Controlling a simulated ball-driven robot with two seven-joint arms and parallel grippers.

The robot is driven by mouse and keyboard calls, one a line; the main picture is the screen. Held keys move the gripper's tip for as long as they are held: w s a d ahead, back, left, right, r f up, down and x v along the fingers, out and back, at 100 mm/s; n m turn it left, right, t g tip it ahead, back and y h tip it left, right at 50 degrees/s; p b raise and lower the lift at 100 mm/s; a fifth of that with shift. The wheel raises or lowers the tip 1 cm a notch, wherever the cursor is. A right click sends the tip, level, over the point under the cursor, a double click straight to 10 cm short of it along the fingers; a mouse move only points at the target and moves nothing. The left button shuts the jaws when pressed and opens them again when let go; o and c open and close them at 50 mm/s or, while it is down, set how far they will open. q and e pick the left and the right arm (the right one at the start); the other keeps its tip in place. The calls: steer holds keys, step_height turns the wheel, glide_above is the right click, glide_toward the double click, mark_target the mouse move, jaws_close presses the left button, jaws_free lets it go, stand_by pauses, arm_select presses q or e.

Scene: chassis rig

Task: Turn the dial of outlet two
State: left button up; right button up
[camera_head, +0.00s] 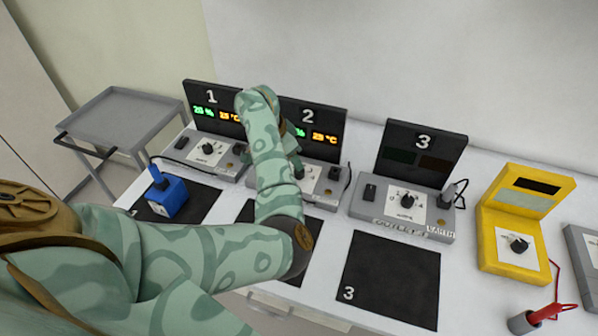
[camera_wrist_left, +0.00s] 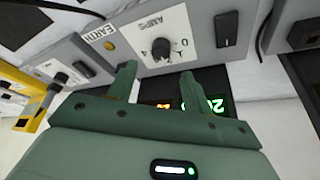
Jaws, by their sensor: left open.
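Outlet two (camera_head: 325,180) is a grey box with a black upright panel marked 2 (camera_head: 325,118), lit with green and orange figures. My left arm crosses in front of it in the head view, hiding its left part and most of its dial. In the left wrist view, upside down, the black dial (camera_wrist_left: 160,47) sits on a white AMPS plate with numbers. My left gripper (camera_wrist_left: 159,72) is open. Its two green fingers point at the dial, one toward either side, with the dial just beyond the tips; I see no contact. My right gripper is not in view.
Outlet one (camera_head: 220,165) stands to the left and outlet three (camera_head: 400,225), with a dark screen, to the right. A yellow meter (camera_head: 510,245) is farther right. A blue plug block (camera_head: 166,197) lies on a black mat. Mat three (camera_head: 390,280) is empty. A grey trolley (camera_head: 120,115) stands left.

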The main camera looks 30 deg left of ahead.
arm_select(q)
steer(key=b+x, duration=0.1)
steer(key=x, duration=0.6)
steer(key=shift+a+b, duration=0.1)
steer(key=shift+b, duration=0.25)
steer(key=c, duration=1)
